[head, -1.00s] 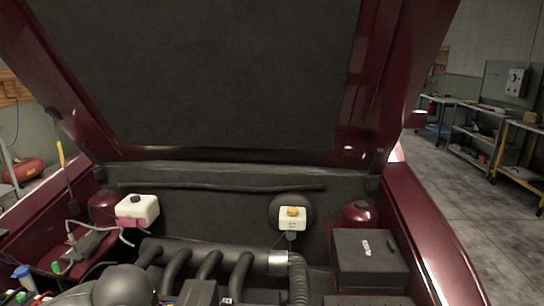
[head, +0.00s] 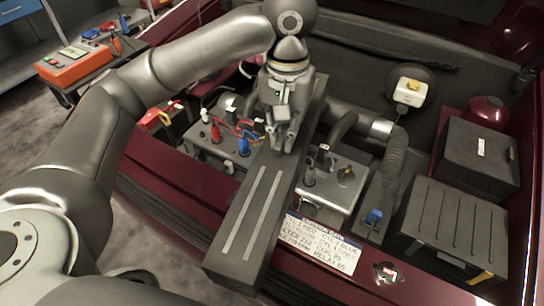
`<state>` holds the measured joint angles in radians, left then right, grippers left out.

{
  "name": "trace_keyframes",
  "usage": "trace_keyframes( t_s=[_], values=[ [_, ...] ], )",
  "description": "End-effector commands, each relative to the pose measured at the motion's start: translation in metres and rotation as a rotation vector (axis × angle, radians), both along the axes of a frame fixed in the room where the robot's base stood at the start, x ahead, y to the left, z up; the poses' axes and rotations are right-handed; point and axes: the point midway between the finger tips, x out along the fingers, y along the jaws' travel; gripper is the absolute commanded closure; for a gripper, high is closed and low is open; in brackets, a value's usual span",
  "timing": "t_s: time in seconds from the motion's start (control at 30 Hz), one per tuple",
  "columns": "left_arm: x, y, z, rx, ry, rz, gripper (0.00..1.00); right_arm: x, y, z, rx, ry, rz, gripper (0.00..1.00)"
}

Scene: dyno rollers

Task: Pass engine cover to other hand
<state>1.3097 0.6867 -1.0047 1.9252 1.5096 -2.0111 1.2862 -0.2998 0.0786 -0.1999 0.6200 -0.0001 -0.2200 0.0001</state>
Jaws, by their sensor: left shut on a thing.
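The engine cover (head: 240,232) is a long dark grey bar with two lighter strips along its near part. It lies slantwise across the view, over the engine bay and the front edge of the car. My left gripper (head: 283,143) comes down on it from above and is shut on it around the middle of its length. Its far end reaches up and right past the gripper. The cover hides part of the engine. I cannot tell whether it touches the parts below. My right gripper is not in view.
A handwritten label (head: 318,245) lies at the front edge. An orange device (head: 75,65) stands outside, upper left.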

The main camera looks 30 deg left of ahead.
Motion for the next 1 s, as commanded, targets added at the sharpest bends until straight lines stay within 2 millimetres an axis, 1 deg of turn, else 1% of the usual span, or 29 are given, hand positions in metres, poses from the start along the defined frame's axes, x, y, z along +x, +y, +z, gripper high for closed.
trace_keyframes(
  t_s=[0.03, 0.4, 0.73, 1.0],
  values=[
    [0.008, -0.002, 0.011, -0.001, -0.006, 0.01, 1.0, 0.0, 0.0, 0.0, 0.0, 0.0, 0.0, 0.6],
    [0.057, -0.015, 0.075, -0.001, -0.005, 0.085, 1.0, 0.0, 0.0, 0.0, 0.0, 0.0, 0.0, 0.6],
    [0.094, -0.024, 0.123, -0.002, -0.004, 0.142, 1.0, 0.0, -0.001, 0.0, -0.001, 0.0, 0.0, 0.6],
    [0.119, -0.031, 0.154, -0.001, -0.002, 0.18, 1.0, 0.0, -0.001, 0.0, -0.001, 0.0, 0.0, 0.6]
  ],
)
